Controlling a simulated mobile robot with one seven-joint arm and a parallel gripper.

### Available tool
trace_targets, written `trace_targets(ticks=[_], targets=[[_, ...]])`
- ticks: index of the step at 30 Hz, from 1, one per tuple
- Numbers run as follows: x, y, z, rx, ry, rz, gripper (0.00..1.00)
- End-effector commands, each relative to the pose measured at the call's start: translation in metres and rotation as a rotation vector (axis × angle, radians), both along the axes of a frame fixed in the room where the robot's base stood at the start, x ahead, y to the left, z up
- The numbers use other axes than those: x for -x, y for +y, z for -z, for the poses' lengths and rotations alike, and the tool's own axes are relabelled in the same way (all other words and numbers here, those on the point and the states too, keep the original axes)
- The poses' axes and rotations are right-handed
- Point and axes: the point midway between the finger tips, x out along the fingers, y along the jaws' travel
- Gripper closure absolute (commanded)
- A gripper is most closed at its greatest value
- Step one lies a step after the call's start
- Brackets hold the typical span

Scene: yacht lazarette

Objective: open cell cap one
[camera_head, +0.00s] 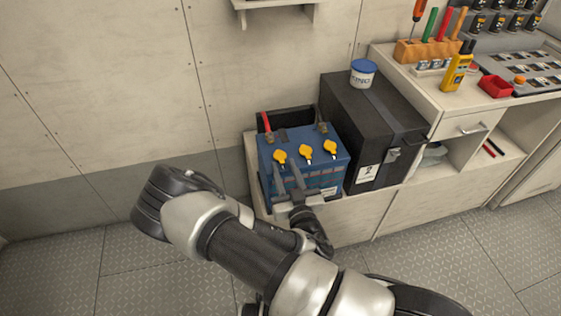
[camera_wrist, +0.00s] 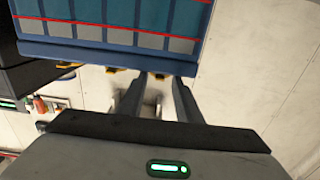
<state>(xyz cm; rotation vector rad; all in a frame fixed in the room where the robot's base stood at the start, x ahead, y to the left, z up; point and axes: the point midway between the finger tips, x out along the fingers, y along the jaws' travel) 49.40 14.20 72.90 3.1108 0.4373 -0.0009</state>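A blue battery (camera_head: 328,172) sits on a ledge against the wall. Three yellow caps show on its top: a left one (camera_head: 280,157), a middle one (camera_head: 306,153) and a right one (camera_head: 331,148). No number on them is readable. My gripper (camera_head: 287,168) is at the battery's front left, its fingers reaching up toward the left cap. In the wrist view the battery (camera_wrist: 112,35) fills the top, and my gripper (camera_wrist: 159,79) has its fingers spread, with a yellow cap edge (camera_wrist: 160,75) between their tips. I cannot tell whether they touch it.
A black box (camera_head: 360,130) with a strap stands right of the battery, with a white and blue tub (camera_head: 363,73) on it. A red post (camera_head: 266,122) rises at the battery's back left.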

Motion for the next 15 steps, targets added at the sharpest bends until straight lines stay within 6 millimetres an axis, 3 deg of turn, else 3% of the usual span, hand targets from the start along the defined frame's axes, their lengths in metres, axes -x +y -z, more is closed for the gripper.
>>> trace_targets(ticks=[12,15], targets=[[0.0019,-0.0017,-0.0001,0.000,0.000,-0.001,0.69],[0.0019,-0.0017,-0.0001,0.000,0.000,-0.001,0.84]])
